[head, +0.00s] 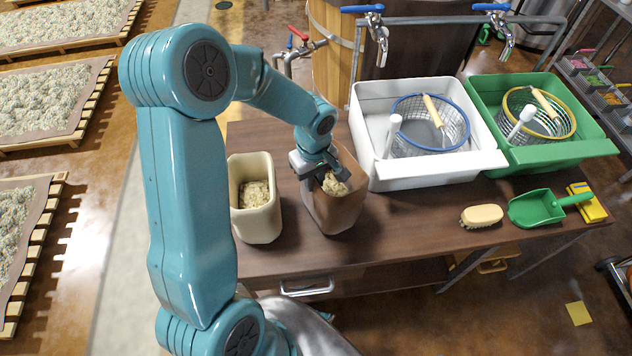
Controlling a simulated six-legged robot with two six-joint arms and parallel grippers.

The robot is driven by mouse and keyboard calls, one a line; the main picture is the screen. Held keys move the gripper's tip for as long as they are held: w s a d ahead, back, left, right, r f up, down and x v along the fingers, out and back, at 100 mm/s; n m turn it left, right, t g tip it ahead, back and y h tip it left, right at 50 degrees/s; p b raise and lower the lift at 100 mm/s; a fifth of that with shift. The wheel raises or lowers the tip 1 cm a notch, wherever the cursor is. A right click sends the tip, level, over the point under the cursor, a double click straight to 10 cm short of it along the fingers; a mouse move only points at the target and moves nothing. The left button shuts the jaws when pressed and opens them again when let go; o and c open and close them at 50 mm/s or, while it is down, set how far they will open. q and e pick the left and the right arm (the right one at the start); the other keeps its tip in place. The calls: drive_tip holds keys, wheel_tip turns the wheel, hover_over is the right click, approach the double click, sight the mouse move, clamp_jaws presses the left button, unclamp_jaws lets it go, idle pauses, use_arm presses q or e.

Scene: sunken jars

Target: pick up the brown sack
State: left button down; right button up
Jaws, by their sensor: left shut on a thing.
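The brown sack (333,208) stands open-topped on the wooden table, with pale, lumpy material showing in its mouth. My left gripper (334,179) reaches down over the sack's top and is shut on it at the rim. The gripper and wrist hide part of the sack's back and upper edge. The sack looks upright; I cannot tell whether its bottom touches the table. My right gripper is not in view.
A cream bin (256,221) with similar material stands close left of the sack. A white basin (434,170) and a green basin (545,156), each with a wire basket, stand to the right. A brush (481,215), green scoop (538,208) and yellow block (588,203) lie at front right.

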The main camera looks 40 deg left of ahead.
use_arm(q)
wheel_tip(320, 180, up, 19)
drive_tip(key=p, duration=0.1)
drive_tip(key=shift+f, duration=0.1)
idle(1.9)
wheel_tip(320, 180, up, 6)
drive_tip(key=p, duration=0.5)
